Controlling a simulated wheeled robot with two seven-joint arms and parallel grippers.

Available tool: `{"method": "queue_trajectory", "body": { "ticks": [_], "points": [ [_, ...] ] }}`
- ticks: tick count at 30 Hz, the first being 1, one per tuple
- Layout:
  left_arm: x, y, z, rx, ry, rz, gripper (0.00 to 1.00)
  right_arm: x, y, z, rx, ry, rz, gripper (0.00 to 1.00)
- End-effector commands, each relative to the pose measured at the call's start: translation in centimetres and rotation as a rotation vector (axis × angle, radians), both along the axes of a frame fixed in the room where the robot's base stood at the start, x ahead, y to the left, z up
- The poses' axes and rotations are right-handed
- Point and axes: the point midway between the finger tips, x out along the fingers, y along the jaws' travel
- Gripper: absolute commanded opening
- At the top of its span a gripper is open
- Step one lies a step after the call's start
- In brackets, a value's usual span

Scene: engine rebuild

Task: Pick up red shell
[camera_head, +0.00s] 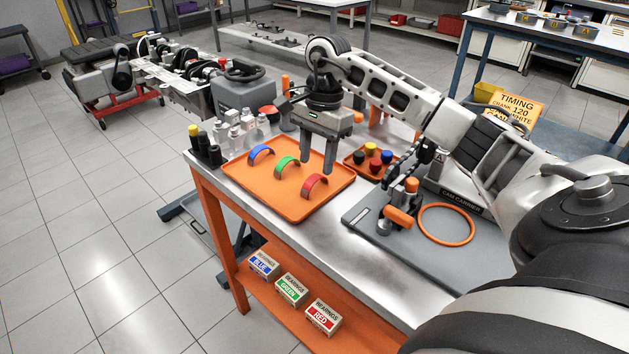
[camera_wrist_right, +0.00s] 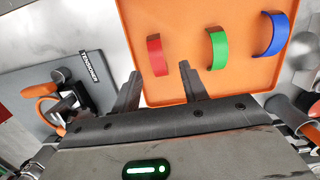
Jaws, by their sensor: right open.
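The red shell (camera_head: 314,186) is a curved half-ring standing as an arch on the orange tray (camera_head: 291,213), at the right end of a row with the green shell (camera_head: 286,167) and the blue shell (camera_head: 260,154). My right gripper (camera_head: 317,169) is open and empty above the tray, close to the red shell. In the right wrist view the red shell (camera_wrist_right: 156,55) lies ahead of the open fingers (camera_wrist_right: 160,85), between their lines. The green shell (camera_wrist_right: 218,48) and blue shell (camera_wrist_right: 271,35) are off to the right there. My left gripper is out of view.
A small orange tray (camera_head: 352,164) with coloured caps sits behind the gripper. A grey cam carrier mat (camera_head: 365,218) with an orange ring (camera_head: 447,224) lies to the right. Dark cylinders (camera_head: 212,155) stand at the left corner. Labelled bearing boxes (camera_head: 291,288) are on the lower shelf.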

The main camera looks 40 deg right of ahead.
Motion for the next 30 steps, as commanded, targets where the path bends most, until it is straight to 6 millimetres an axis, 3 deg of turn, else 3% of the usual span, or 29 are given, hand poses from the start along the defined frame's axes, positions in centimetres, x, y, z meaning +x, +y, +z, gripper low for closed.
{"method": "queue_trajectory", "body": {
  "ticks": [6, 15, 20, 30],
  "points": [
    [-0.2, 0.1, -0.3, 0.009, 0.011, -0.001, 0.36, -0.5, 0.7, -2.9, 0.000, 0.002, -0.001, 0.44],
    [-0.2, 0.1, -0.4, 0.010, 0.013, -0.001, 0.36, -0.4, 0.8, -3.3, 0.000, -0.002, -0.001, 0.44],
    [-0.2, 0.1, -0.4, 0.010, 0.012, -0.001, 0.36, -0.4, 0.8, -3.3, 0.000, -0.001, -0.001, 0.00],
    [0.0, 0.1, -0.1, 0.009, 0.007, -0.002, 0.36, -0.4, 0.7, -3.1, -0.001, -0.002, -0.001, 0.00]
  ]
}}
